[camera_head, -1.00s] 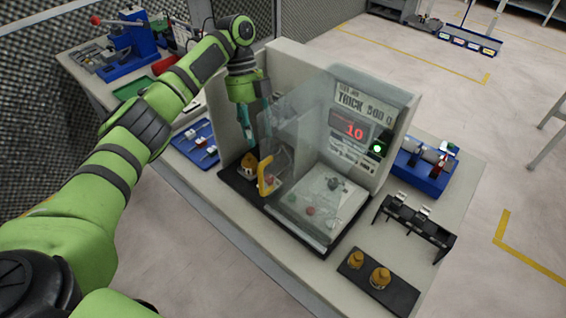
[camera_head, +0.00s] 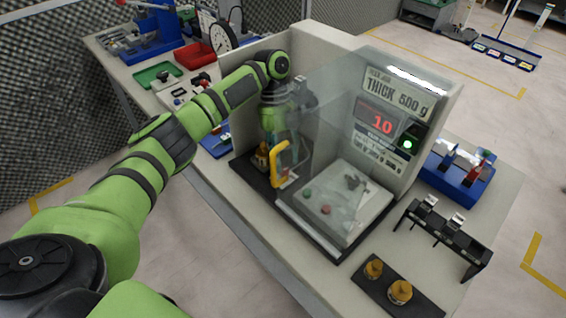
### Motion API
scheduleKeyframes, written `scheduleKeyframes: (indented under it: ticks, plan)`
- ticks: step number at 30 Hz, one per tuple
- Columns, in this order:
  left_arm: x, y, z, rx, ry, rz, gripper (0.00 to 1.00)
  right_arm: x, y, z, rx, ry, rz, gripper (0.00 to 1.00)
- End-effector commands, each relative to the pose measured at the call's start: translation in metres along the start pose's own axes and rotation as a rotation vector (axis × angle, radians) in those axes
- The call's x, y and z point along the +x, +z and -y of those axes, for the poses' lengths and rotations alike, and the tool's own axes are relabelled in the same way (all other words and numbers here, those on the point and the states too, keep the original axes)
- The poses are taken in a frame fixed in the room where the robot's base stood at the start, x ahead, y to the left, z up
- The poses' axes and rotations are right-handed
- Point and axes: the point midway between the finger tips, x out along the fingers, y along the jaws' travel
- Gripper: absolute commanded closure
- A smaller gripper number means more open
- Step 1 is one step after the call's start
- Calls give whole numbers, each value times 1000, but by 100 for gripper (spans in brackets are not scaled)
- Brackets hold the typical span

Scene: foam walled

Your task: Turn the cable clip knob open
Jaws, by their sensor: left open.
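The walled test station (camera_head: 440,95) stands on the bench, with a clear panel across its front and a lit display reading 10. A small dark grey knob-like part (camera_head: 355,183) sits on the light plate (camera_head: 340,222) inside; I cannot tell whether it is the cable clip knob. A brass-coloured piece (camera_head: 262,155) stands on the dark base at the left, beside a yellow handle (camera_head: 278,163). My left gripper (camera_head: 277,150) is open and points down at the station's left side, close to the brass piece and behind the handle. Its fingertips are mostly hidden. My right gripper is out of view.
A black rack (camera_head: 440,235) and a dark tray with two brass pieces (camera_head: 375,269) lie at the front right. A blue fixture (camera_head: 462,180) is to the right. A red bin (camera_head: 194,56) and green tray (camera_head: 157,74) are at the back left. The clear panel is an obstacle.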

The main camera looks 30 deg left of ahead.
Motion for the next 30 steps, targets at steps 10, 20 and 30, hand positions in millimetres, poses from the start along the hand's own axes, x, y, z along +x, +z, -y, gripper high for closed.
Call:
scheduleKeyframes:
  ticks: [10, 20, 30]
  plan:
    - [27, 0, 0, 0, 0, 0, 50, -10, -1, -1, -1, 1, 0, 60]
    - [27, 0, 0, 0, 0, 0, 100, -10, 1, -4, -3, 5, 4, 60]
    - [26, -1, 0, -15, -7, -1, 100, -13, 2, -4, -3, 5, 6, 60]
